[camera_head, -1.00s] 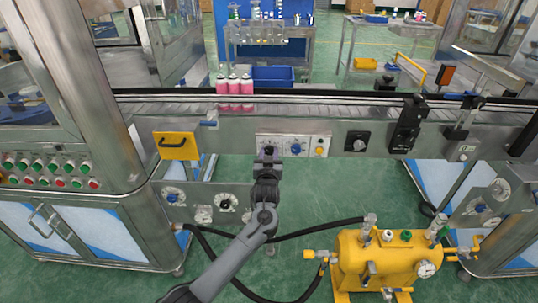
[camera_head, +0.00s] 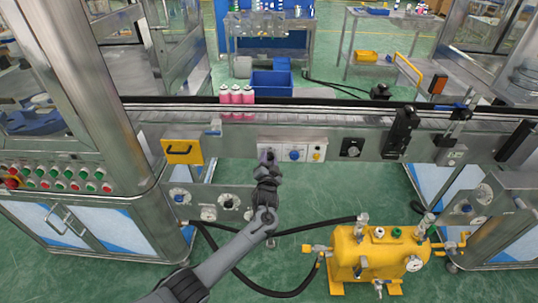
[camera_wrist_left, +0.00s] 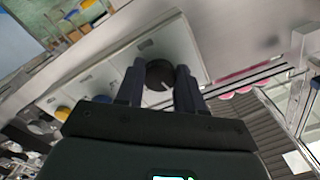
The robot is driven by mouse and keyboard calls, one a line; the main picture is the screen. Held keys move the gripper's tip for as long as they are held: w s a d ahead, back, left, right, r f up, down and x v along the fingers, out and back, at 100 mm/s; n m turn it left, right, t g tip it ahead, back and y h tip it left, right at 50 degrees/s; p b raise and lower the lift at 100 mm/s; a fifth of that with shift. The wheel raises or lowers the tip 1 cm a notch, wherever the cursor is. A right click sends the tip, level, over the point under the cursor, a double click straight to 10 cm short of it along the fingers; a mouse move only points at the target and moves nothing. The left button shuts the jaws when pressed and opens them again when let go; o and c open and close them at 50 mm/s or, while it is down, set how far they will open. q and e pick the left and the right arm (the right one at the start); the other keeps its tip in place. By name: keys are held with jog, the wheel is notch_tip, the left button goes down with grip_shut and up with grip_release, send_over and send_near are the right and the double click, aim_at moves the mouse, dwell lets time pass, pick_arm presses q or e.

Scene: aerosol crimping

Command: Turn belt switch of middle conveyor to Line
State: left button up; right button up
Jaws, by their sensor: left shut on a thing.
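A white switch panel (camera_head: 280,146) is on the front face of the middle conveyor (camera_head: 330,137). It carries a blue knob (camera_head: 294,154) and a yellow button (camera_head: 317,156). My left gripper (camera_head: 267,158) is at the panel's left end and covers the knob there. In the left wrist view a black round knob (camera_wrist_left: 160,73) with a pale pointer mark sits between the fingers of my left gripper (camera_wrist_left: 160,82), which are shut on it. Its labels are too small to read. My right gripper is not in view.
Several pink cans (camera_head: 237,95) stand on the belt above the panel. A yellow handled plate (camera_head: 182,151) is left of it, and a black knob (camera_head: 352,147) is right of it. A yellow tank (camera_head: 375,257) with hoses stands on the floor at lower right.

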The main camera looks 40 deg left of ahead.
pick_arm(q)
jog(key=shift+r+m+p, duration=0.1)
jog(key=shift+m+p, duration=0.55)
jog(key=shift+m, duration=0.45)
jog(key=o, duration=1)
jog(key=shift+o, duration=0.2)
